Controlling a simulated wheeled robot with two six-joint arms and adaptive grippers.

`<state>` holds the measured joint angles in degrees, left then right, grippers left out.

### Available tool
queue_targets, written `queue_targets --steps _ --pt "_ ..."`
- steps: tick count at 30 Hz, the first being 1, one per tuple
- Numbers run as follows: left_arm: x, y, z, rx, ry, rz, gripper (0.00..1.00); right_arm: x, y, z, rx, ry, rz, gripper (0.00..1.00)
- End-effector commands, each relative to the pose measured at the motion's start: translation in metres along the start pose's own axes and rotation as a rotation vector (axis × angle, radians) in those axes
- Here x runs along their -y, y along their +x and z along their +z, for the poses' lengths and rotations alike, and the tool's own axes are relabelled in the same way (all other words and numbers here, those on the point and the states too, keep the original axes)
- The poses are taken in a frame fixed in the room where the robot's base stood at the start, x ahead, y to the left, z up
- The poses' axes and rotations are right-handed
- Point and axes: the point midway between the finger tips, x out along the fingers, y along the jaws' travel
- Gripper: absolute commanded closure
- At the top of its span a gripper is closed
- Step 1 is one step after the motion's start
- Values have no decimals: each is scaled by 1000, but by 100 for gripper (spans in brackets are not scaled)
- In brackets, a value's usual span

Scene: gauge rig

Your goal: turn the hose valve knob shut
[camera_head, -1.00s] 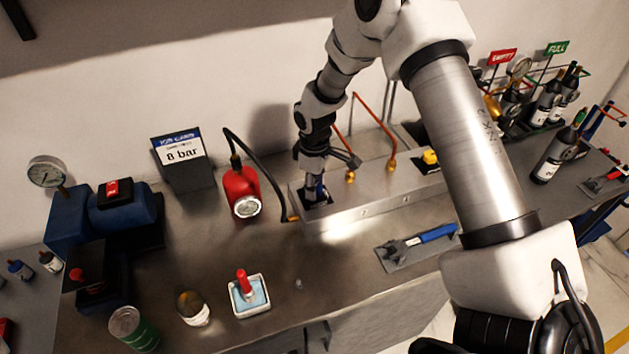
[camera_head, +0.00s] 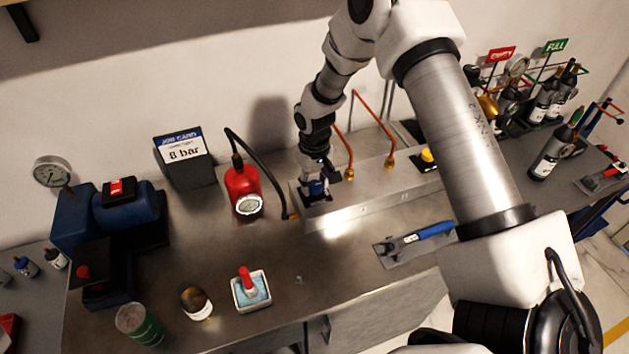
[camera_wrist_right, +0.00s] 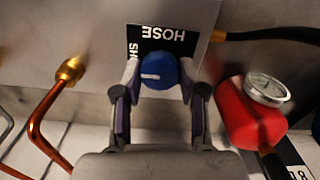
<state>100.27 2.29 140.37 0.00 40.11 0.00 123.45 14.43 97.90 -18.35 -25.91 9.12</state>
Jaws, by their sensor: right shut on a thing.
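The hose valve knob (camera_wrist_right: 158,72) is blue with a white mark and sits on a black plate lettered HOSE (camera_wrist_right: 165,42) in the right wrist view. My right gripper (camera_wrist_right: 160,76) is shut on the knob, with one finger on each side of it. In the head view my right gripper (camera_head: 317,181) points down at the left end of the metal manifold block (camera_head: 365,200), and the knob is mostly hidden by the fingers. My left gripper is not in view.
A red gauge body (camera_head: 243,184) with a black hose stands left of the block. Copper pipes (camera_head: 366,115) rise behind it. A job card (camera_head: 182,152) reads 8 bar. A blue-handled tool (camera_head: 425,236) lies in front. A small tray (camera_head: 251,297) stands nearer the bench edge.

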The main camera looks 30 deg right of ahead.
Motion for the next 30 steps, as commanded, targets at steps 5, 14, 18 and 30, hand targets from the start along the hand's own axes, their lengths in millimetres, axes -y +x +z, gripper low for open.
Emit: queue_targets --steps 5,14,18,30 --pt "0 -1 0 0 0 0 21 0 -1 -2 -4 14 0 94" --pt "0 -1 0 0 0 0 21 0 -1 -2 -5 15 0 94" --pt "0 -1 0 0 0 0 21 0 -1 -1 -4 14 0 34" --pt "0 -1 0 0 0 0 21 0 -18 -1 -4 13 -1 34"
